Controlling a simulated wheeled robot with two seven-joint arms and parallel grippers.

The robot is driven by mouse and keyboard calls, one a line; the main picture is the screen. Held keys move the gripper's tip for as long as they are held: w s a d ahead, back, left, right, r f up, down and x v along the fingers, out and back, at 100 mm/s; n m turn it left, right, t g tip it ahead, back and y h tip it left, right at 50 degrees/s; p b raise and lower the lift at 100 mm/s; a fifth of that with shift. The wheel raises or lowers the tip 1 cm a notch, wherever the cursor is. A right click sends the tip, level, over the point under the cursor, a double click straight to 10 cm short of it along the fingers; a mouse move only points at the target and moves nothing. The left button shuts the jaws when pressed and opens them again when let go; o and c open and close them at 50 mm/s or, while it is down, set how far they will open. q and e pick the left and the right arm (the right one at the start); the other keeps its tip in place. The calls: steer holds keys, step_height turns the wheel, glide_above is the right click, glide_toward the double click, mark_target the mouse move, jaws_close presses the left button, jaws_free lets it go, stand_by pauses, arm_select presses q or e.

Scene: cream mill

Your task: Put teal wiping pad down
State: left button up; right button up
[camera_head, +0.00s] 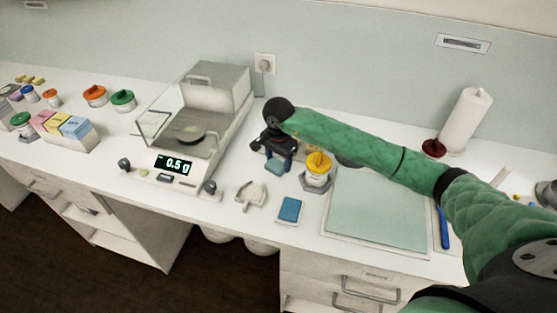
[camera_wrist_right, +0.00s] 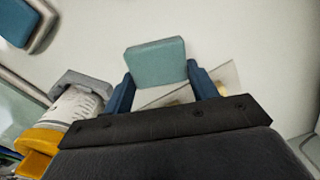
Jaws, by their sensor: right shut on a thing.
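The teal wiping pad (camera_head: 275,167) is a small rounded block. My right gripper (camera_head: 280,158) is shut on it, with its dark blue fingers on either side. In the right wrist view, the pad (camera_wrist_right: 156,62) sticks out between the fingertips (camera_wrist_right: 161,80). It is over the white counter, between the balance and the yellow-lidded jar; I cannot tell whether it touches the counter. My left gripper is out of view.
The yellow-lidded jar (camera_head: 318,168) stands close beside my right gripper. The balance (camera_head: 172,165) stands left, the pale green mat (camera_head: 378,212) right.

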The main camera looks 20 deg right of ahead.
mark_target(278, 162)
steer(key=o, duration=0.9)
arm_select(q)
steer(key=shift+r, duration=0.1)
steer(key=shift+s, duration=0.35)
arm_select(e)
steer(key=shift+r, duration=0.2)
steer(key=shift+r, duration=0.3)
steer(key=shift+r+b, duration=0.45)
steer(key=shift+r, duration=0.4)
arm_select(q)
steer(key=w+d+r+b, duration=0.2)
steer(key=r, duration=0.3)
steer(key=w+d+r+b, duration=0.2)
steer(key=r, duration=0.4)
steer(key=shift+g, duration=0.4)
arm_select(e)
steer(key=shift+r, duration=4.75)
